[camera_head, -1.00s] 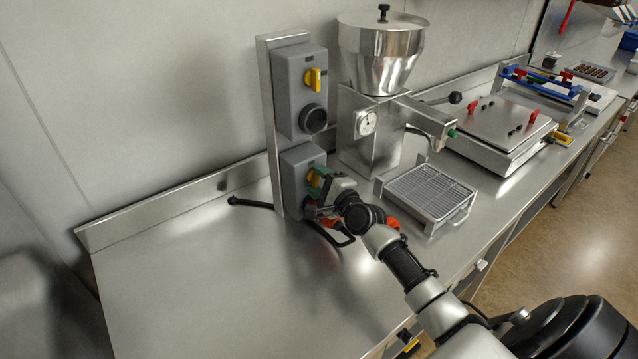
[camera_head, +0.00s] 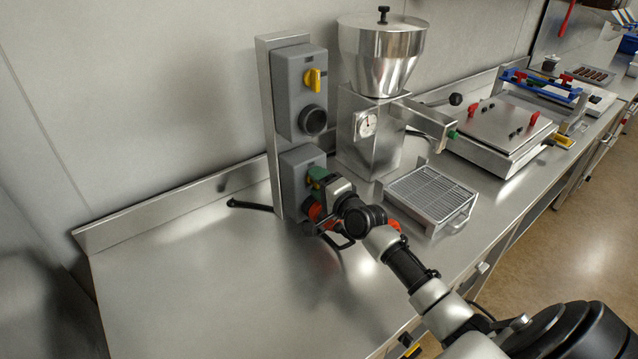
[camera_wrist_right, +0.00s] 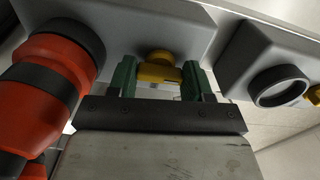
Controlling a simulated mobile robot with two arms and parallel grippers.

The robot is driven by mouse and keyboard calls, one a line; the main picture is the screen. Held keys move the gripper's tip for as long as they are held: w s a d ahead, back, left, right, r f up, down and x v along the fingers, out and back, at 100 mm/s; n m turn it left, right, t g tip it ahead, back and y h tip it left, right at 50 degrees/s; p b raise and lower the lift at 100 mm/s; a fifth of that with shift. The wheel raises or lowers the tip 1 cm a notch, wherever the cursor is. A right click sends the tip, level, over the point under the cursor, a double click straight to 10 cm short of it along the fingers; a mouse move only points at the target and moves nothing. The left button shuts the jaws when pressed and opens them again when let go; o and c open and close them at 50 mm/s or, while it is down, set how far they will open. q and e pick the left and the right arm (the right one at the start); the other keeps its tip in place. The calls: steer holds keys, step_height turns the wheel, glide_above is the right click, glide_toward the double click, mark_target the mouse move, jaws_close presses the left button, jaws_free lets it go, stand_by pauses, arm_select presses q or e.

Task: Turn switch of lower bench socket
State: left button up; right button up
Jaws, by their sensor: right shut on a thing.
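The lower bench socket (camera_head: 292,180) is a grey box on an upright metal post. In the head view my right gripper (camera_head: 318,177) is at its front face, and its green fingers hide the switch. In the right wrist view the yellow switch (camera_wrist_right: 158,66) sits between the two green fingers of my right gripper (camera_wrist_right: 159,77), which is shut on it. A red and black plug (camera_wrist_right: 50,75) is in the same socket, close beside the gripper; it also shows in the head view (camera_head: 314,211). My left gripper is not in view.
The upper socket (camera_head: 290,95) has its own yellow switch (camera_head: 312,79). A steel hopper machine (camera_head: 372,140) and a wire-rack tray (camera_head: 433,195) stand right of the post. A black cable (camera_head: 250,206) lies behind it. The bench at left is clear.

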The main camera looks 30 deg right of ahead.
steer(key=shift+f, duration=0.1)
steer(key=o, duration=0.9)
steer(key=shift+s, duration=0.1)
steer(key=shift+s+d+b, duration=0.2)
steer(key=shift+s+b, duration=0.2)
steer(key=shift+s, duration=2.3)
steer(key=shift+s+d+b, duration=0.2)
steer(key=shift+s+b, duration=0.15)
steer(key=shift+s, duration=2.3)
